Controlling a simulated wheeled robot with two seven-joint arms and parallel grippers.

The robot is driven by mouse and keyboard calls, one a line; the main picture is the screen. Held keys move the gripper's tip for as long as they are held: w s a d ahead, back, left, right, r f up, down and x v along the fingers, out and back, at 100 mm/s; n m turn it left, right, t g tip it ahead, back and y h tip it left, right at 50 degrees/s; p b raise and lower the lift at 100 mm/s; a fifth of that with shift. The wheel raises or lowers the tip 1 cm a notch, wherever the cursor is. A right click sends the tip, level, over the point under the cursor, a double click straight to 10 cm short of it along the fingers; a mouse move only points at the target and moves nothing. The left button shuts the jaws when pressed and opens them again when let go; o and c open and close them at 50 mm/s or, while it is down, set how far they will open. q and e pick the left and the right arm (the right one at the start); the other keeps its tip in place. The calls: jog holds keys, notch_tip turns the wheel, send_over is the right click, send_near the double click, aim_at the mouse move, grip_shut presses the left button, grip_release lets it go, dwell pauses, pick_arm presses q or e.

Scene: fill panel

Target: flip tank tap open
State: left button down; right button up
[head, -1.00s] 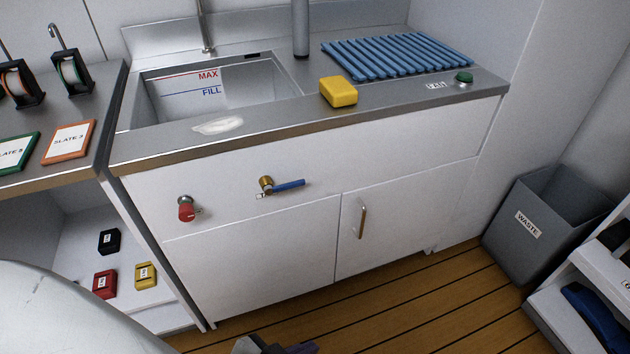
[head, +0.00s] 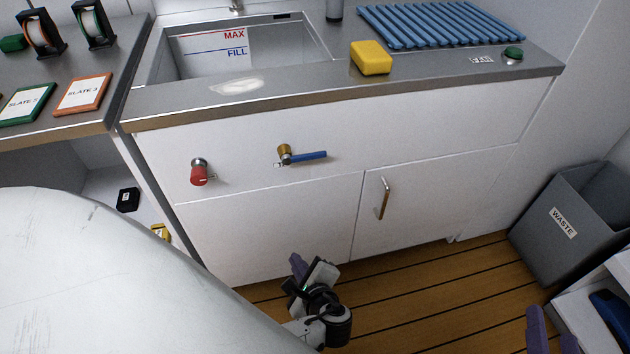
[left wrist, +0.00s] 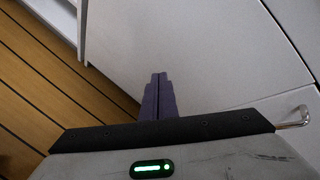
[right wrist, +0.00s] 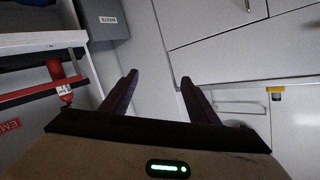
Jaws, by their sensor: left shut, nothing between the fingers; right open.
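The tap, a brass body with a blue lever (head: 306,157), sits on the white cabinet front below the counter. Its lever points right, almost level. A red knob (head: 199,173) is on the same front, left of it. My left gripper (head: 297,262) is shut and empty, low in front of the cabinet doors and well below the tap, touching nothing visible. Its fingers press together in the left wrist view (left wrist: 159,78). My right gripper (head: 551,325) is at the bottom right edge of the head view. The right wrist view (right wrist: 158,80) shows its fingers apart and empty.
The sink (head: 245,58) is set in the steel counter, with a yellow sponge (head: 371,58) and blue rack (head: 440,26) beside it. A door handle (head: 383,198) sticks out of the cabinet. A grey waste bin (head: 580,220) stands at right. The cabinet front around the tap is clear.

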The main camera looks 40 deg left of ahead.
aim_at(304, 157)
pick_arm(q)
jog(key=w+d+r+m+t+y, duration=0.2)
jog(key=d+r+m+t+y, duration=0.1)
jog(key=r+m, duration=0.2)
jog(key=w+d+r+m+t+y, duration=0.1)
jog(key=r+m+t, duration=0.3)
jog(key=r, duration=0.6)
jog(key=shift+w+d+m+y, duration=0.35)
jog(key=shift+d+m+y, duration=0.55)
pick_arm(e)
jog(key=s+a+f+n+g, duration=0.2)
jog(key=s+f+g, duration=0.1)
jog(key=s+f, duration=0.3)
jog(key=s+a+f+n+g, duration=0.2)
jog(key=s+f, duration=0.4)
jog(key=f, duration=0.3)
jog(key=shift+s+f+n+g, duration=0.25)
jog(key=shift+f+n+g, duration=0.15)
jog(key=shift+g, duration=0.1)
pick_arm(q)
jog(key=shift+a+r, duration=0.1)
jog(key=w+a+r+p, duration=0.3)
jog(key=w+a+r, duration=0.3)
jog(key=a, duration=0.1)
jog(key=shift+w+r, duration=0.15)
jog(key=shift+r, duration=0.05)
pick_arm(e)
jog(key=shift+s+d+r, duration=0.1)
jog(key=shift+d+r, duration=0.1)
jog(key=shift+r, duration=0.75)
